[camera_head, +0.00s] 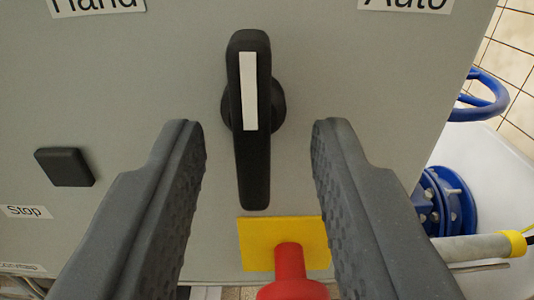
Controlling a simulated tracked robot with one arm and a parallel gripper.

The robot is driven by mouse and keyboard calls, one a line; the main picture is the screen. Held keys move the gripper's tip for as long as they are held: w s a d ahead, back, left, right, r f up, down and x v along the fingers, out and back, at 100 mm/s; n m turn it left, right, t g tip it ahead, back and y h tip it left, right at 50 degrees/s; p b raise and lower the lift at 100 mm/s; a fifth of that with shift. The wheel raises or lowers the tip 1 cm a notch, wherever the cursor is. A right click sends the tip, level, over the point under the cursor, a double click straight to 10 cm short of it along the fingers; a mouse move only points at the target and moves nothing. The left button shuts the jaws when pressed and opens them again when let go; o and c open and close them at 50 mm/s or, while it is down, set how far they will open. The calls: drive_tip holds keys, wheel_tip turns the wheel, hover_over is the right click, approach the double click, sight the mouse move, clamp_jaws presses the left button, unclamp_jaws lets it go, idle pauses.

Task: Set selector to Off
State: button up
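The selector (262,165) is a black handle with a white stripe on its upper half. It stands nearly upright on a grey panel (330,60), its top leaning slightly left. A label reading "Hand" (95,5) is at the upper left and one reading "Auto" (408,3) at the upper right, both cut by the frame edge. No "Off" label shows in view. My gripper (255,135) is open, with one finger left and one right of the selector's lower half. Gaps show on both sides in the picture; I cannot tell the depth between fingertips and handle.
A black square button (64,167) is at the left, above a "Stop" label (26,211). A red knob (291,275) on a yellow plate (260,236) sits below the selector, between my fingers. A blue handwheel (485,98) and blue flange (443,203) lie beyond the panel's right edge.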

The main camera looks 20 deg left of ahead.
drive_tip(key=b+v, duration=0.5)
drive_tip(key=v, duration=0.8)
drive_tip(key=w+d+r+m+g+h+b, duration=0.1)
drive_tip(key=d+r+h, duration=0.2)
drive_tip(key=r, duration=0.4)
drive_tip(key=d+r+m+h+b, duration=0.1)
drive_tip(key=d+r+h+b, duration=0.2)
drive_tip(key=r, duration=0.4)
drive_tip(key=s+a+r, duration=0.4)
drive_tip(key=s+r, duration=0.2)
drive_tip(key=r, duration=0.2)
drive_tip(key=s+a+r+m, duration=0.1)
drive_tip(key=s+a+r, duration=0.4)
drive_tip(key=r, duration=0.3)
drive_tip(key=shift+s+r+m+g, duration=0.3)
drive_tip(key=shift+s+r+g, duration=0.1)
drive_tip(key=shift+s, duration=0.45)
